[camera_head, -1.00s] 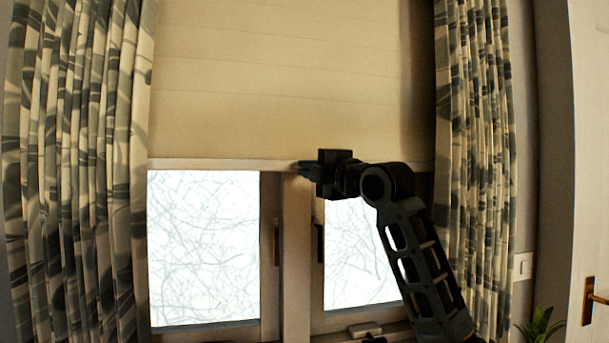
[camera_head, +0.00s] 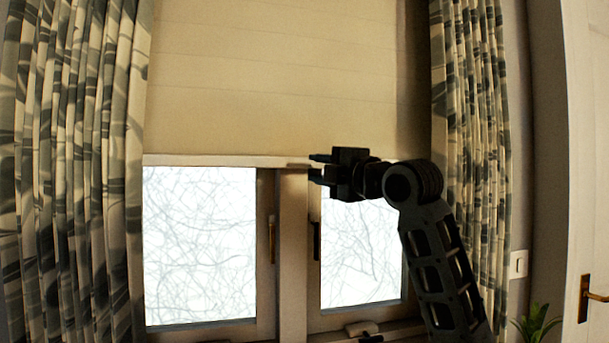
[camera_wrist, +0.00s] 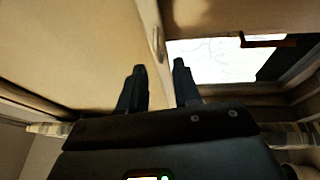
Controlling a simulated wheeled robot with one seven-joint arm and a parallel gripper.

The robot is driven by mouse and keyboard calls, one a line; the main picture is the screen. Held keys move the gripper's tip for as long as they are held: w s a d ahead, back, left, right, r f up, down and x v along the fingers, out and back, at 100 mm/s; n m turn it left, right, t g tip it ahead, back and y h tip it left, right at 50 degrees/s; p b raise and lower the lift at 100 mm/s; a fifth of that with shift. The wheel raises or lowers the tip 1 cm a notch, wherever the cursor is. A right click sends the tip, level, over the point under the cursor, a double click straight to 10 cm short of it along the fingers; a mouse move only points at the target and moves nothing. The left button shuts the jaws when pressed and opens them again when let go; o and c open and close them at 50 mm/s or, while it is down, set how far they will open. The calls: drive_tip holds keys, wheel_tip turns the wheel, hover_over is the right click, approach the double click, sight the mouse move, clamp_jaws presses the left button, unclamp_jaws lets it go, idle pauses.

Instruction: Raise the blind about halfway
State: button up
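The cream blind (camera_head: 280,80) covers the upper part of the window, and its bottom bar (camera_head: 210,160) hangs level across the panes. Below it the two panes are uncovered. My gripper (camera_head: 318,168) is by the bottom bar near the window's middle post, fingers pointing left and spread apart with nothing seen between them. In the wrist view the two fingertips (camera_wrist: 160,75) are apart, with the blind's cream surface (camera_wrist: 70,50) on the left and a bright pane on the right. A small tab (camera_head: 297,166) on the bar lies just beyond the fingertips.
Patterned curtains hang at the left (camera_head: 70,170) and right (camera_head: 470,130). The window handles (camera_head: 272,238) are on the frames below the blind. A plant (camera_head: 537,324) and a door (camera_head: 590,170) are at the right.

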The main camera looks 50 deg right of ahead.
drive_tip(key=v, duration=0.2)
drive_tip(key=shift+s, duration=0.3)
idle(0.3)
drive_tip(key=w+a+f+m, duration=0.1)
drive_tip(key=a+f+m, duration=0.25)
drive_tip(key=f, duration=0.45)
drive_tip(key=a+f+m, duration=0.3)
drive_tip(key=a+f, duration=0.1)
drive_tip(key=f, duration=0.4)
drive_tip(key=s+a+f+m+g, duration=0.1)
drive_tip(key=s+a+f+m, duration=0.25)
drive_tip(key=a+f, duration=0.4)
drive_tip(key=s+a+f+m, duration=0.3)
drive_tip(key=s+a+f, duration=0.1)
drive_tip(key=f, duration=0.6)
drive_tip(key=s+a+f+m+g, duration=0.1)
drive_tip(key=s+a+f, duration=0.2)
drive_tip(key=s, duration=0.2)
drive_tip(key=s+a+f+m+y, duration=0.1)
drive_tip(key=s+a+f, duration=0.1)
drive_tip(key=s+f, duration=0.3)
drive_tip(key=s+a+f+m+g, duration=0.1)
drive_tip(key=s+a+f, duration=0.15)
drive_tip(key=s, duration=0.35)
drive_tip(key=s+a+g+y, duration=0.1)
drive_tip(key=s+a+y, duration=0.1)
drive_tip(key=s, duration=1.4)
drive_tip(key=shift+s+a+r+y, duration=0.25)
drive_tip(key=shift+a+r+y, duration=0.15)
drive_tip(key=shift+a, duration=0.1)
